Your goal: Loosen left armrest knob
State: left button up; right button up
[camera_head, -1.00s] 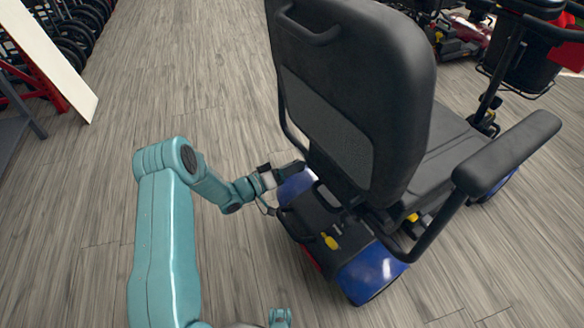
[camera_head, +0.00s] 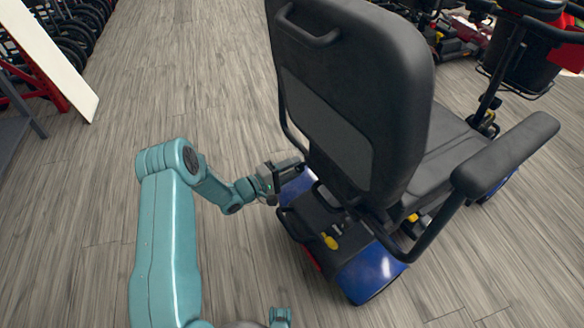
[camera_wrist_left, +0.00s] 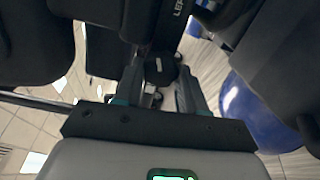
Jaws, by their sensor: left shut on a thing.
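The scooter's black seat (camera_head: 345,95) has its back toward me. Its left armrest is mostly hidden behind the seat back in the head view. My left gripper (camera_head: 297,164) reaches in at the seat's left side, low beside the frame and above the blue rear body (camera_head: 297,184). In the left wrist view, a small dark knob (camera_wrist_left: 160,70) sits between the two fingers of my left gripper (camera_wrist_left: 160,82), which are shut on it. The knob is hidden in the head view.
The other armrest (camera_head: 507,152) sticks out on the right. A yellow lever (camera_head: 331,241) is at the scooter's rear. More scooters (camera_head: 460,35) stand at the back right, and a white board (camera_head: 45,50) leans at the far left. The wooden floor (camera_head: 180,90) between is clear.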

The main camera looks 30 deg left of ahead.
pick_arm(q)
jog(key=shift+n, duration=0.6)
jog(key=o, duration=1.1)
jog(key=shift+c, duration=0.2)
jog(key=shift+s, duration=0.1)
jog(key=p+v, duration=0.4)
jog(key=v, duration=1.2)
